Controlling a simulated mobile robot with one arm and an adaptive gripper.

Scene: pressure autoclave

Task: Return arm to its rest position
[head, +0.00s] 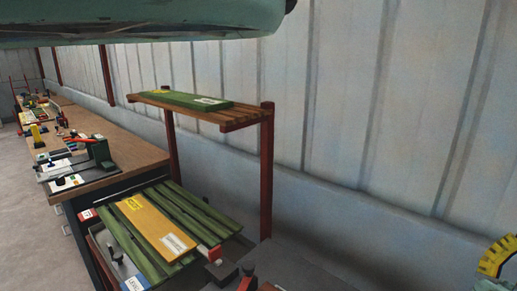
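My gripper is not in view in the head view. I cannot make out any part of my arm for certain. A large pale teal rounded body (140,27) with a dark end crosses the top edge of the picture. Only its lower side shows, and I cannot tell what it belongs to.
A long wooden workbench (130,152) with tools runs back along the left. A red-post rack (266,170) holds a slatted shelf with a green box (182,99). Below lie green slats and a yellow board (150,222). A corrugated wall (400,120) closes the right. Grey floor (25,220) shows left.

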